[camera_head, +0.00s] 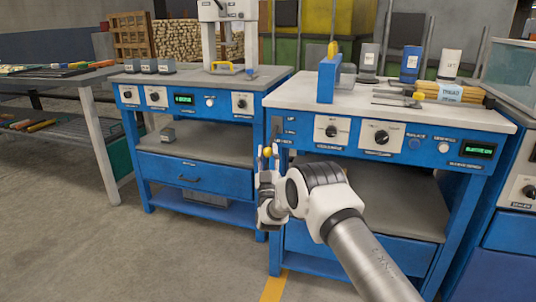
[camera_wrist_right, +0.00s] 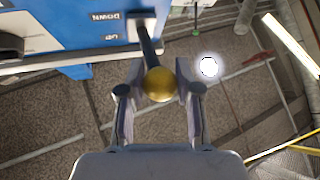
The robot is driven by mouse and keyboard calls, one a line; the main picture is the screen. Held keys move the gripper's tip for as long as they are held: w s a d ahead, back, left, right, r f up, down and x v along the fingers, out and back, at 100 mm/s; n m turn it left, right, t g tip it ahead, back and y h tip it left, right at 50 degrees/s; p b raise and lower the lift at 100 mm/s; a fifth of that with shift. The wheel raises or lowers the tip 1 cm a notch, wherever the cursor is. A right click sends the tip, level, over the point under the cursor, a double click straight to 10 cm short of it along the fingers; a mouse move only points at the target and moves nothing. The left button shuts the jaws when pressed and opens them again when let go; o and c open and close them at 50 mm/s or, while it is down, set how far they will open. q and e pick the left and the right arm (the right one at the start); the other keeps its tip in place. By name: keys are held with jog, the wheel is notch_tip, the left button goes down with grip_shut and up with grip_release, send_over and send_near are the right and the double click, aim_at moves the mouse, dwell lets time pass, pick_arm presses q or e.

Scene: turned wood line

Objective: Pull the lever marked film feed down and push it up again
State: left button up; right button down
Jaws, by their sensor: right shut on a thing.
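The lever shows in the right wrist view as a dark rod (camera_wrist_right: 149,47) with a round brass knob (camera_wrist_right: 159,84), coming out of a blue panel (camera_wrist_right: 85,22) lettered DOWN and UP, upside down in that view. In the head view the yellow knob (camera_head: 267,151) is in front of the left end of the right-hand blue bench. My right gripper (camera_head: 268,156) is shut on the knob, one finger on each side. I cannot read a film feed label. The lever's exact angle is hard to tell. My left gripper is out of view.
The right-hand bench has dials (camera_head: 381,137), a blue button (camera_head: 414,144) and a green display (camera_head: 479,150) on its front. A blue upright block (camera_head: 328,80), cans and tools stand on top. A second blue bench (camera_head: 195,178) stands to the left. Open floor lies in front.

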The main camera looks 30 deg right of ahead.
jog(key=c, duration=1.1)
grip_release()
jog(key=o, duration=0.3)
jog(key=shift+w+d+f, duration=0.1)
jog(key=shift+w+f, duration=0.05)
jog(key=v, duration=1.2)
